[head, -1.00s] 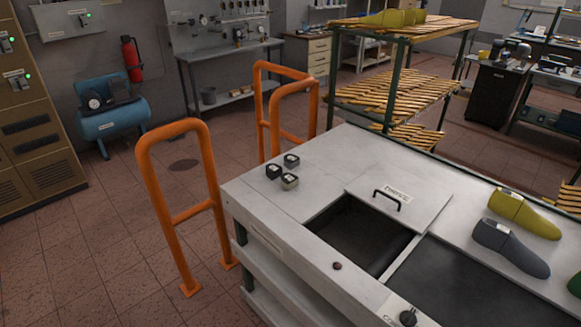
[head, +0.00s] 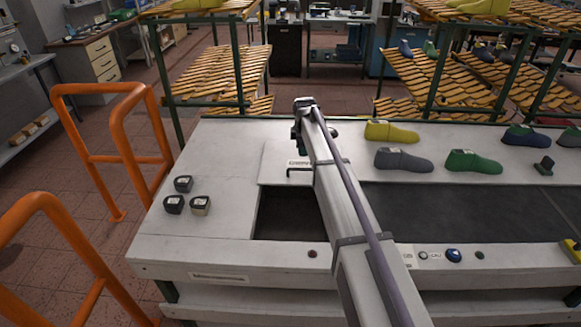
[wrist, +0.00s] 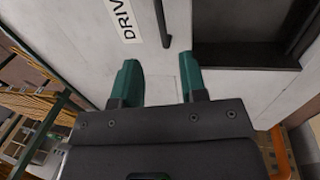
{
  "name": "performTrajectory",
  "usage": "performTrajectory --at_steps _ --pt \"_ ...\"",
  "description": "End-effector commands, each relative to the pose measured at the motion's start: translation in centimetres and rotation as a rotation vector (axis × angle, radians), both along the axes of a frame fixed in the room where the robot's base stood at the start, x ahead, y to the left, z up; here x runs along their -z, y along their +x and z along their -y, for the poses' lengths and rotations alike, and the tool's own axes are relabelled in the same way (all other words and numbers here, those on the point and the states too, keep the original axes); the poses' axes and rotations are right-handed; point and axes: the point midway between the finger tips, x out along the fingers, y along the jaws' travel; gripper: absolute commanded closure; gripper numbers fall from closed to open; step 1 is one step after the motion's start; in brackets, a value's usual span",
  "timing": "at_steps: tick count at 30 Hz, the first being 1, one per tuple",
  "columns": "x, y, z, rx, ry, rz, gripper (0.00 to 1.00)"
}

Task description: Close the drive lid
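The drive lid (head: 275,163) is a pale flat panel with a label and a black bar handle (head: 300,170). It lies behind a dark rectangular opening (head: 285,215) in the bench top, leaving it uncovered. My gripper (head: 302,148) is over the lid, mostly hidden by my arm in the head view. In the wrist view my gripper (wrist: 160,80) has two green fingers spread apart with nothing between them. The handle (wrist: 162,25) shows beyond the fingertips, beside the label (wrist: 126,18). The opening (wrist: 245,52) is at upper right. The fingers appear not to touch the handle.
Shoe lasts stand to the right on the bench: yellow (head: 391,131), grey (head: 403,159) and green (head: 473,161). Small dark blocks (head: 183,184) sit at the left. A dark belt (head: 450,210) runs right of the opening. Orange rails (head: 110,140) stand at the left.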

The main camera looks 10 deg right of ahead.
Motion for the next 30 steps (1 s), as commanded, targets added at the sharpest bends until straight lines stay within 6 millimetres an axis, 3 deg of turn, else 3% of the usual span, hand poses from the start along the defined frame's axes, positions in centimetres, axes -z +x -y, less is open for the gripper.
performTrajectory --at_steps 5,15,18,27,30 --pt "1.6 0.2 -0.1 0.001 0.001 0.0 0.61" --pt "9.4 1.7 0.1 0.002 0.002 -0.001 0.61" --pt "10.6 2.0 0.2 0.003 0.002 -0.001 0.61" --pt "10.6 2.1 0.2 0.003 0.002 -0.001 0.61" --pt "10.6 2.1 0.2 0.003 0.002 -0.001 0.69"
